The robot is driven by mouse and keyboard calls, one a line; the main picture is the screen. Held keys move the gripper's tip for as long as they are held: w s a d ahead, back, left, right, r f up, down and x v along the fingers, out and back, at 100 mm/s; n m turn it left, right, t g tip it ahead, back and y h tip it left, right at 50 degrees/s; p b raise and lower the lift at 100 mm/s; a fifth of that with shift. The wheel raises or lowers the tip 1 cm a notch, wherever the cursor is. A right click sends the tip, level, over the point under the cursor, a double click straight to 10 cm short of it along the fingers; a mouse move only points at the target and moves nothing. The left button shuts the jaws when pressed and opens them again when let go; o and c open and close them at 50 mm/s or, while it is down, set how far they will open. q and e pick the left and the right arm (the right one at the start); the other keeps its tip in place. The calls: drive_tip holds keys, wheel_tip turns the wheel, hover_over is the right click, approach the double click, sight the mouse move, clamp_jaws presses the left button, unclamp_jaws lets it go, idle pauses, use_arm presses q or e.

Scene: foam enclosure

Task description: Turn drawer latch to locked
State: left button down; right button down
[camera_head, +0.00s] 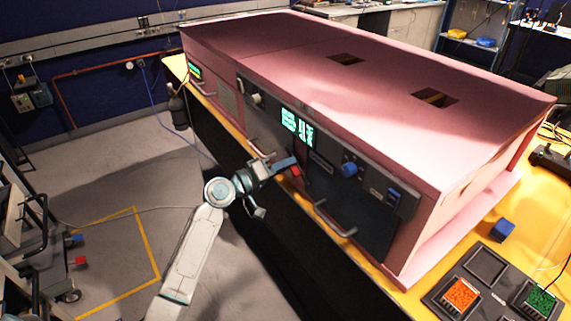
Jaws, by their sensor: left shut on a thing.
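A long pink foam enclosure (380,95) stands on an orange-topped bench, with dark front panels facing me. My left gripper (284,168) is at the middle of the front, shut on a small red piece (295,171) that looks like the drawer latch. The fingers hide part of it, and its exact angle is too small to tell. A dark lower front panel (350,205) with a pale bar handle (334,220) lies to the right of the gripper. My right gripper is not in view.
A blue knob (349,169), a blue switch (393,194) and lit green displays (297,126) sit on the front. Another bar handle (262,147) is close to my left gripper. A parts tray (484,266) and small blue block (502,229) lie at right.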

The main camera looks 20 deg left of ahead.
use_arm(q)
drive_tip(key=n, duration=0.2)
drive_tip(key=n+p, duration=0.1)
drive_tip(key=n, duration=0.3)
drive_tip(key=shift+w+a+f+p, duration=0.1)
drive_tip(key=shift+f+p, duration=0.2)
drive_tip(key=shift+p, duration=0.1)
drive_tip(key=shift+f, duration=0.1)
drive_tip(key=c, duration=1.5)
unclamp_jaws()
drive_tip(key=shift+b+v, duration=1.9)
drive_tip(key=shift+v, duration=3.55)
